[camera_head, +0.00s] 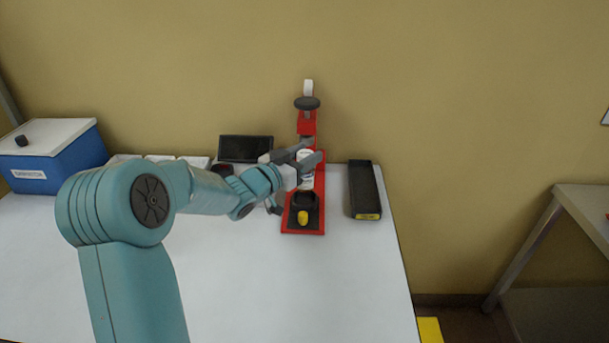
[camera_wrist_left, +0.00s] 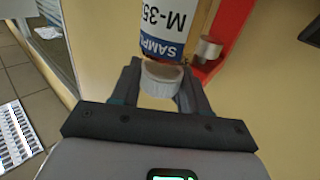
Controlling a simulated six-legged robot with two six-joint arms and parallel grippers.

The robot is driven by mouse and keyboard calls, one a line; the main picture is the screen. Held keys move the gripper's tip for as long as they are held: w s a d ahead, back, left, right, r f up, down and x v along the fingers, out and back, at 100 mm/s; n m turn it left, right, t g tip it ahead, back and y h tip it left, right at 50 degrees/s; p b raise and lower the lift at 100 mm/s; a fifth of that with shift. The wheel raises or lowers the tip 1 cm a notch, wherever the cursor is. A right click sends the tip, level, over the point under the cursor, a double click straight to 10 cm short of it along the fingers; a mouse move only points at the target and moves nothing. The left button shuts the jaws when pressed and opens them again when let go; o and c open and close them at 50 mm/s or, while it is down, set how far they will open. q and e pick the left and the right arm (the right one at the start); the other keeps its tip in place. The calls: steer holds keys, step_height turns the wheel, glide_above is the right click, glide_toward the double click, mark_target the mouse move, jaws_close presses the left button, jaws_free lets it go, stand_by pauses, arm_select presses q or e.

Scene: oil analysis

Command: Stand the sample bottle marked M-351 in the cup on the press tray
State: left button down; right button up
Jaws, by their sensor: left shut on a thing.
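My left gripper (camera_head: 306,158) is over the red press, shut on the white-capped sample bottle (camera_head: 308,182), which is mostly hidden by the fingers. In the left wrist view the fingers (camera_wrist_left: 162,78) hold the white cap, and the bottle's label (camera_wrist_left: 165,25) appears upside down, reading "SAMPLE" and "M-35", with the rest cut off. The red press (camera_head: 319,186) has a dark tray at its front. A dark cup (camera_head: 304,199) stands on it, just below the bottle in the picture. I cannot tell whether the bottle touches the cup. My right gripper is not in view.
A yellow piece (camera_head: 303,217) lies at the tray's front. A long black box (camera_head: 364,190) stands to the right of the press. A dark screen (camera_head: 245,148) and a blue cool box (camera_head: 52,165) are to the left. The table's front middle is clear.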

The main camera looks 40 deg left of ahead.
arm_select(q)
step_height(320, 180, down, 5)
steer(key=shift+a, duration=0.15)
steer(key=shift+s+r, duration=0.1)
steer(key=shift+f+b, duration=0.3)
steer(key=shift+b, duration=0.15)
steer(key=c, duration=1)
jaws_free()
steer(key=shift+f, duration=0.1)
steer(key=o, duration=0.4)
steer(key=shift+o, duration=0.2)
